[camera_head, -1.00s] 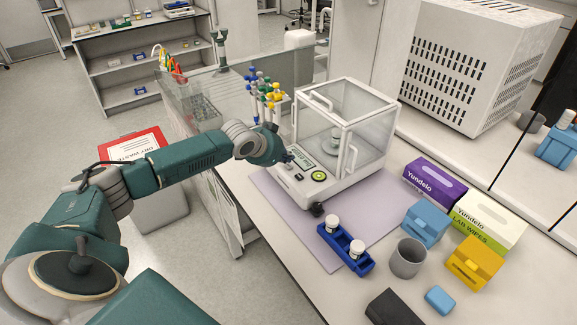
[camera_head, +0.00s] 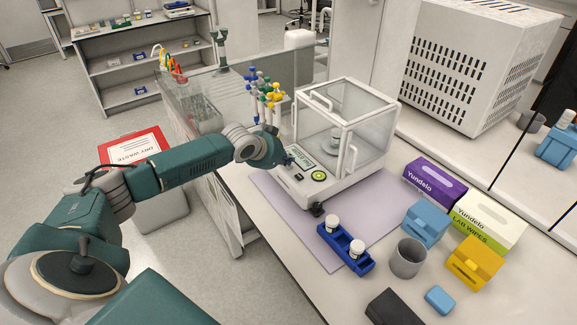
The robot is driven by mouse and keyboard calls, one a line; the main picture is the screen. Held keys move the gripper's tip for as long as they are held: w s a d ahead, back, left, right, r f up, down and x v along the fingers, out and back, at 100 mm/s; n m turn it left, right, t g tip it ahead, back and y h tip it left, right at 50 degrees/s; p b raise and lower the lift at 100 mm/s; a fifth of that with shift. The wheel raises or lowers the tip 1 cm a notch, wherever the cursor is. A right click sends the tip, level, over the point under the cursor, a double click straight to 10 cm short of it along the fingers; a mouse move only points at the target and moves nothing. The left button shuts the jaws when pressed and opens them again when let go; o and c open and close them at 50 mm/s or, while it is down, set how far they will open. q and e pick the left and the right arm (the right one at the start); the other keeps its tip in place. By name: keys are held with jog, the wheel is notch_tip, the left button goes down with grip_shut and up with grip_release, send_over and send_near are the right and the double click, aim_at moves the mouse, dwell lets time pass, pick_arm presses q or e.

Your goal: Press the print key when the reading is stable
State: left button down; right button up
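An analytical balance (camera_head: 345,125) with a clear glass draft shield stands on a pale purple mat (camera_head: 268,187). Its front panel has a small display (camera_head: 300,157), whose digits are too small to read, and keys, one a round green-ringed key (camera_head: 319,175). A small pale item sits on the pan inside the shield. My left gripper (camera_head: 287,160) is at the left edge of the front panel, beside the display. Its fingers are small and dark, and I cannot tell whether they are open or touching the panel. My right gripper is out of view.
A blue rack (camera_head: 330,240) with two white-capped vials stands in front of the balance. A grey cup (camera_head: 407,258), blue box (camera_head: 425,225), yellow box (camera_head: 474,262) and wipes boxes (camera_head: 490,222) are at right. A pipette stand (camera_head: 265,95) is behind my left wrist.

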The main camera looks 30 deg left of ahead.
aim_at(287, 166)
pick_arm(q)
jog(key=shift+f, duration=0.4)
jog(key=shift+r, duration=0.1)
dwell(0.3)
jog(key=shift+r+p, duration=0.8)
jog(key=shift+p, duration=0.1)
notch_tip(287, 166, up, 5)
jog(key=p, duration=0.5)
dwell(0.5)
